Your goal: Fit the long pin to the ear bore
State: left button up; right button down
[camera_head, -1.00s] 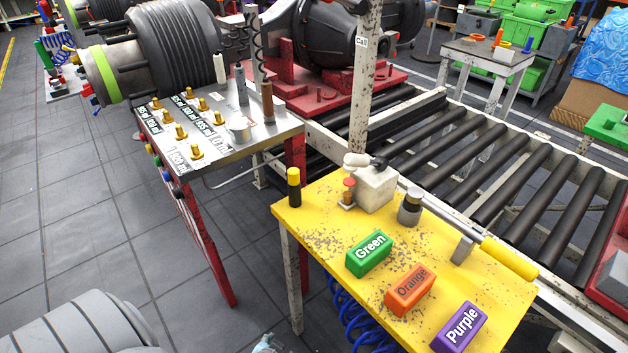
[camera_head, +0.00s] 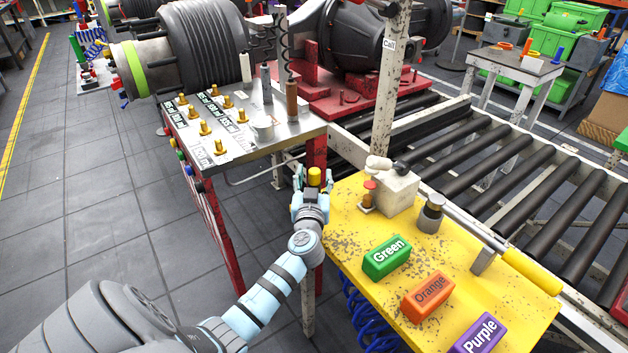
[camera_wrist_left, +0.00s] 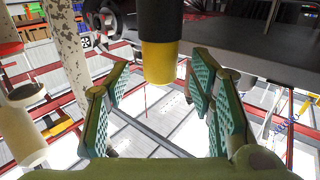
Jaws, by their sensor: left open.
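A black and yellow upright cylinder (camera_head: 314,176), which may be the long pin, is at the left corner of the yellow table (camera_head: 345,215). My left gripper (camera_head: 312,193) is at that corner and hides its lower part. In the left wrist view, the cylinder's black body and yellow end (camera_wrist_left: 159,62) show between the two green-padded fingers. The fingers are spread, with a visible gap on each side of it. I cannot pick out the ear bore in these views. My right gripper is not in view.
Green (camera_head: 387,257), orange (camera_head: 428,294) and purple (camera_head: 478,335) labelled blocks lie in front. A metal-topped bench (camera_head: 290,140) with several brass pins stands behind left.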

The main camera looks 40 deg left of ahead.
pick_arm(q)
jog(key=shift+x, duration=1.2)
grip_shut()
